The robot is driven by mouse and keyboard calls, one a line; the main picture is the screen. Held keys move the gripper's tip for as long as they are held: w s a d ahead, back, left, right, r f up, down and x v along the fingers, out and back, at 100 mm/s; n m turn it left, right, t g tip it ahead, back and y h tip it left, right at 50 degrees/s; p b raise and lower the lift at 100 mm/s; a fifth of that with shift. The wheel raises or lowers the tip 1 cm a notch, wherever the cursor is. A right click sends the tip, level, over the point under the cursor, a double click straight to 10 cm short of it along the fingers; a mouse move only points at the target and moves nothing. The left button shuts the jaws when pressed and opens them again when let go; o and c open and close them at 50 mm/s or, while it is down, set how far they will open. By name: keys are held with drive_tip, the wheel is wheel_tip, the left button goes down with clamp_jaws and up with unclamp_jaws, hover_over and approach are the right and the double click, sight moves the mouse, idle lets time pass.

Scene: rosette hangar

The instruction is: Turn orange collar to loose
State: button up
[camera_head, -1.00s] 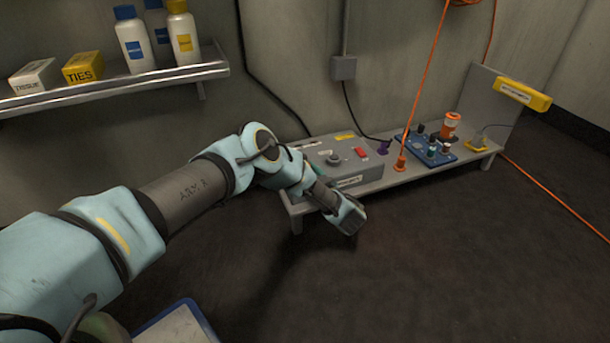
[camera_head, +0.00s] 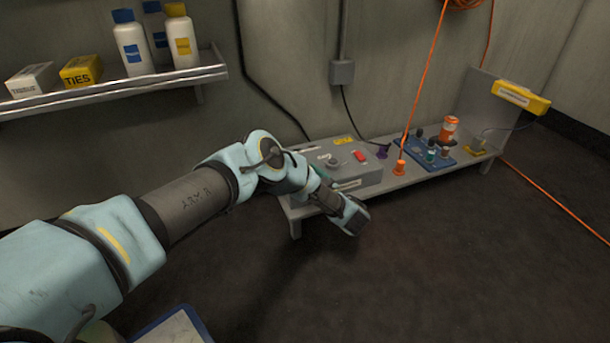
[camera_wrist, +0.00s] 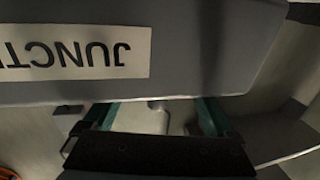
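The orange collar (camera_head: 399,168) sits around the foot of the orange cable on the low grey bench (camera_head: 440,163), right of the junction box. My gripper shows in the wrist view (camera_wrist: 155,117), with its two teal fingers apart and nothing visible between them. In the head view my arm's end is at the front of the junction box, left of the collar and apart from it; the fingertips are hard to make out there. The junction box (camera_wrist: 190,65) fills the top of the wrist view, its label upside down.
The grey junction box (camera_head: 368,178) has a knob and a red switch. A purple fitting (camera_head: 382,151) is beside the collar. A blue board (camera_head: 433,154) with several small parts and an orange canister (camera_head: 449,128) stand further right.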

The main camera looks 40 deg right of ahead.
drive_tip(key=shift+s, duration=0.15)
drive_tip(key=s+a+p, duration=0.1)
drive_tip(key=s+p, duration=0.2)
drive_tip(key=s, duration=0.7)
drive_tip(key=shift+s+a, duration=0.2)
drive_tip(key=shift+a, duration=0.15)
